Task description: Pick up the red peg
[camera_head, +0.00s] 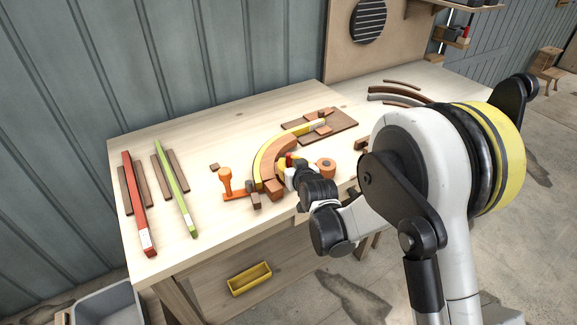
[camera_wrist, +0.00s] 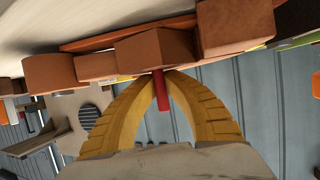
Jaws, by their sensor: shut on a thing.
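The red peg (camera_wrist: 161,92) is a slim red rod. In the wrist view it stands between the tips of my two yellow fingers (camera_wrist: 160,74), which have closed on it. Its upper end there meets the edge of an orange-brown block (camera_wrist: 156,50); I cannot tell whether they touch. In the head view a small red bit of the peg (camera_head: 289,156) shows at my gripper (camera_head: 288,164), beside the inner side of the curved stringer (camera_head: 263,160). The rest of the peg is hidden by my fingers and wrist.
Orange-brown blocks (camera_head: 273,189) and an orange round piece (camera_head: 326,168) stand close around my gripper. An orange clamp (camera_head: 226,182) is to the left. Red (camera_head: 137,203) and green (camera_head: 176,190) strips lie farther left. Curved brown pieces (camera_head: 397,94) lie at the back right.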

